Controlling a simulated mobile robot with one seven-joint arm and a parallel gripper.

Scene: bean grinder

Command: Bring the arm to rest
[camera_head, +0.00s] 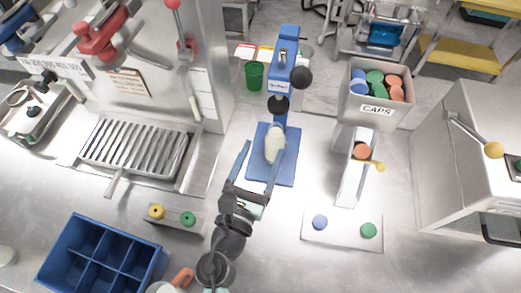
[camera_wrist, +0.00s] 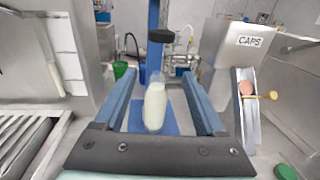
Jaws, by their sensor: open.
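My gripper (camera_head: 261,165) is open, with its two blue fingers spread on either side of a bottle. The bottle (camera_head: 274,146) is pale and looks filled with something white; it stands upright on the blue base of a blue press-like stand (camera_head: 284,60). In the wrist view the bottle (camera_wrist: 155,104) shows between the fingers (camera_wrist: 158,98), with a visible space on each side. A dark round part of the stand (camera_wrist: 160,36) is above the bottle. Whether the bottle's lower part touches anything but the base is hidden.
A grey caps bin (camera_head: 375,111) with a chute is on the right, with a blue cap (camera_head: 320,222) and a green cap (camera_head: 368,230) on its plate. A blue divided crate (camera_head: 98,257) is at front left. A slatted metal tray (camera_head: 137,147) is at left.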

